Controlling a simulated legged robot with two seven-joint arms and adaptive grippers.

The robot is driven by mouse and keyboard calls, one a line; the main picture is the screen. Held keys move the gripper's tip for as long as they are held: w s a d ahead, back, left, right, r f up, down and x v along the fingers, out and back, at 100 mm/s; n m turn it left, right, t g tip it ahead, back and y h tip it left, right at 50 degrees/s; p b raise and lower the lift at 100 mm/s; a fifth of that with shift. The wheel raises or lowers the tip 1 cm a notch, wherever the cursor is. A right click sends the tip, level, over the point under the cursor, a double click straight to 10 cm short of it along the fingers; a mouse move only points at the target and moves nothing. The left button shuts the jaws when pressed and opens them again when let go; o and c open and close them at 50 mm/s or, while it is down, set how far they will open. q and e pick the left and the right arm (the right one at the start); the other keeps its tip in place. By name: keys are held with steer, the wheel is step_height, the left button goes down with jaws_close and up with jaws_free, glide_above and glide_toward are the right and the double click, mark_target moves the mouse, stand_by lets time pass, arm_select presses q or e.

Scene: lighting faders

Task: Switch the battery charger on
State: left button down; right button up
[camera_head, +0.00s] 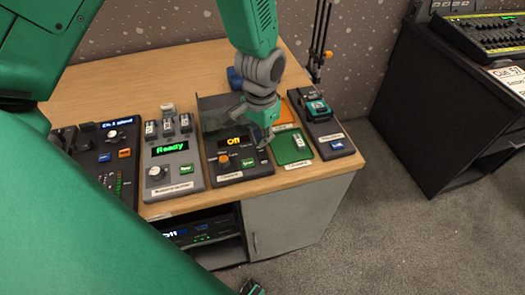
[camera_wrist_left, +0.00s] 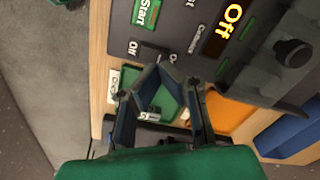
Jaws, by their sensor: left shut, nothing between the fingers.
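No label reading "battery charger" is legible. A dark console (camera_head: 230,173) with an orange "Off" display, an orange knob and a green button stands near the desk's front edge. In the left wrist view its "Off" display (camera_wrist_left: 231,18) and green Start button (camera_wrist_left: 146,13) show large. A dark switch (camera_wrist_left: 148,50) sits beside the words Off and On. My left gripper (camera_head: 267,139) is shut and empty over the console's right side. In the left wrist view its fingertips (camera_wrist_left: 156,76) are close to the switch; contact cannot be told.
Left of it stands a unit (camera_head: 172,181) with a green "Ready" display and upright packs. Right are a green tray (camera_head: 288,157) with a small pack, an orange tray (camera_head: 284,113) and a dark unit (camera_head: 331,141) holding a teal-and-black block. A clear cover stands behind the console.

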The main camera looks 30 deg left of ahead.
mark_target(261, 150)
arm_select(q)
steer(key=shift+f+b, duration=0.6)
steer(key=shift+f, duration=0.85)
stand_by(0.5)
steer(key=shift+r, duration=0.1)
step_height(261, 150, up, 7)
steer(key=p, duration=0.7)
steer(key=shift+s, duration=0.1)
stand_by(0.4)
